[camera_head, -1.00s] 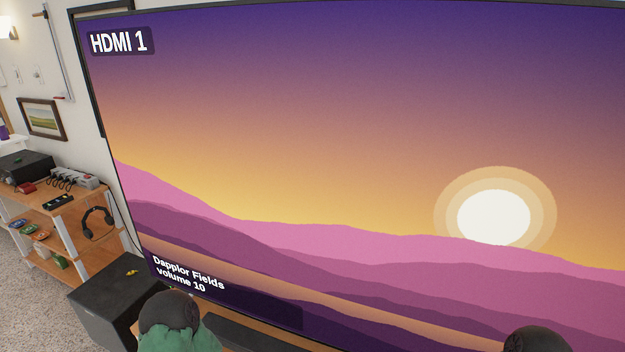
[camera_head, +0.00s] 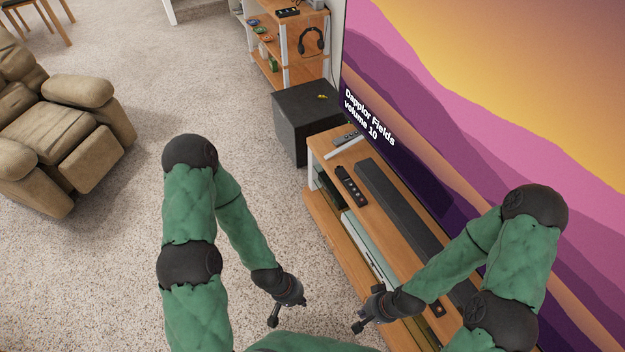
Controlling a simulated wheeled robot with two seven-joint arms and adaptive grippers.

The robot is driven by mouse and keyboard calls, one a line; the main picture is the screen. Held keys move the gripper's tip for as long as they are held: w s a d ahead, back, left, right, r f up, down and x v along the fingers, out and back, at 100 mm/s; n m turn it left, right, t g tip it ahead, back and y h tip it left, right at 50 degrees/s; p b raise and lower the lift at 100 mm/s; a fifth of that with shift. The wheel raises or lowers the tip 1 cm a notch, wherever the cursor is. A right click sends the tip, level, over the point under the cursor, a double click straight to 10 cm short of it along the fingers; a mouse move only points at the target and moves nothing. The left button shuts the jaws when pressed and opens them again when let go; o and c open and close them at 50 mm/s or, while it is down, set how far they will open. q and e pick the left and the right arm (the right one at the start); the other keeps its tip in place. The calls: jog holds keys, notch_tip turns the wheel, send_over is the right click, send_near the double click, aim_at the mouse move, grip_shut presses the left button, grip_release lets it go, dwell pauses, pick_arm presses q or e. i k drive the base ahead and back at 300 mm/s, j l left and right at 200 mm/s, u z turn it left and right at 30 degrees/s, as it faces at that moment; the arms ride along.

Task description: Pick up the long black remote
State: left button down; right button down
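A long black remote (camera_head: 351,186) lies on the wooden TV stand (camera_head: 345,157), left of the soundbar, near the stand's far end. My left gripper (camera_head: 287,311) is over the carpet at the lower middle, clear of the stand; its fingers look spread and empty. My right gripper (camera_head: 367,307) is by the near part of the stand, well short of the remote; its fingers also look spread and empty. Neither gripper touches the remote.
A grey remote (camera_head: 346,138) lies at the stand's far end. A black soundbar (camera_head: 397,213) runs along the stand before the large TV (camera_head: 480,120). A black box (camera_head: 304,112) stands beyond the stand. A brown recliner (camera_head: 60,130) is at left; carpet between is clear.

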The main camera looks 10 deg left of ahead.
aim_at(346, 182)
jog(key=i+j+u, duration=0.5)
jog(key=i, duration=0.3)
jog(key=j, duration=0.15)
